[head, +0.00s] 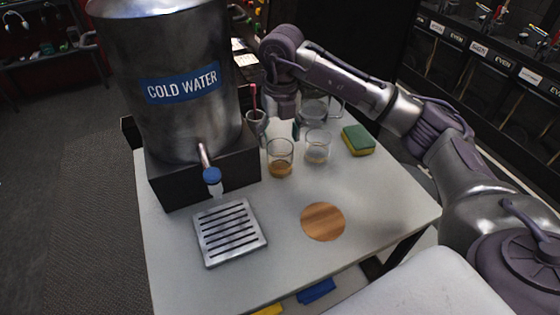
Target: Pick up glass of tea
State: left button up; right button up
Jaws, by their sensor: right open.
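A clear glass (280,158) with amber tea at its bottom stands upright on the white table, right of the big metal dispenser. A second clear glass (317,147) with a little pale brownish liquid stands just to its right. My right gripper (283,122) points down behind the tea glass, open, with nothing seen between its fingers. Its fingertips are small and partly hidden behind the glasses. My left gripper is out of view.
A "COLD WATER" dispenser (188,110) stands at left, with a slotted drip tray (230,232) before it. A cup with a red stick (256,124), a clear jug (316,104) and a sponge (358,140) are near. A round wooden coaster (323,221) lies in front; table around it is clear.

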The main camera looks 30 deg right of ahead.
aim_at(279, 155)
jog(key=shift+w+f, duration=0.1)
jog(key=shift+f, duration=0.6)
notch_tip(279, 155, down, 5)
jog(key=shift+a+f, duration=0.1)
jog(key=shift+f, duration=0.1)
jog(key=c, duration=0.9)
jog(key=shift+c, duration=0.3)
jog(key=shift+r, duration=0.1)
